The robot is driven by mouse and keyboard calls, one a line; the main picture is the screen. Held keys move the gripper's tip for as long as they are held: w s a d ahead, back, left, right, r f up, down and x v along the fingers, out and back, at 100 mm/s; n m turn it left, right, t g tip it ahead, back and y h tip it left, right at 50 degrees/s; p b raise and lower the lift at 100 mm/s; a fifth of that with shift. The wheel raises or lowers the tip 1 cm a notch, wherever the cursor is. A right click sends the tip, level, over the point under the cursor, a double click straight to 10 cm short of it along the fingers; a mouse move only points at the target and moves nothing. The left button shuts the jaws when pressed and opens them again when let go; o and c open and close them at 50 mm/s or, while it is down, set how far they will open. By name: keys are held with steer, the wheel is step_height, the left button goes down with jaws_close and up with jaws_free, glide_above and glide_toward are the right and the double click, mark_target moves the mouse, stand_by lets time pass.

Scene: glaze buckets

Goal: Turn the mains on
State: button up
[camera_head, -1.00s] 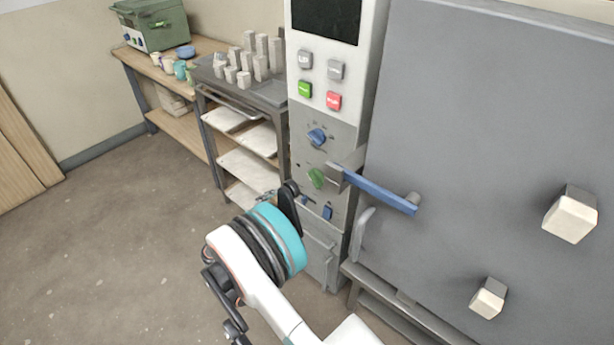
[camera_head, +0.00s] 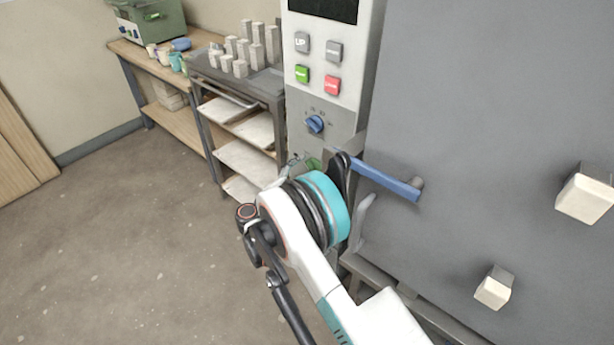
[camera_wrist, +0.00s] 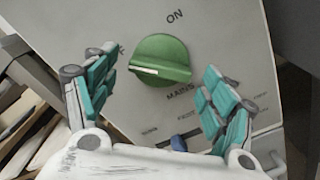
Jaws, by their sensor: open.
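The green mains knob (camera_wrist: 161,60) sits on the light grey panel in the wrist view, with "ON" printed above it and "MAINS" below it. Its white pointer line lies on its left side, toward a partly hidden label. My gripper (camera_wrist: 158,85) is open, with one teal-padded finger on each side of the knob and visible gaps to it. In the head view the knob (camera_head: 313,164) is mostly hidden behind my arm, and the gripper's fingers are largely hidden there too.
A blue rotary knob (camera_head: 315,124) and several push buttons sit higher on the panel. A blue door handle (camera_head: 388,181) sticks out right of my wrist. A grey kiln door (camera_head: 480,110) fills the right. A shelf cart (camera_head: 240,85) stands left. A blue switch (camera_wrist: 178,143) is below the mains knob.

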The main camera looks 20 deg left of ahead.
steer(key=shift+w+d, duration=0.1)
steer(key=shift+w, duration=0.1)
steer(key=c, duration=1.1)
steer(key=shift+o, duration=0.3)
steer(key=shift+m, duration=0.3)
steer(key=shift+r+m, duration=0.2)
steer(key=shift+m, duration=8.5)
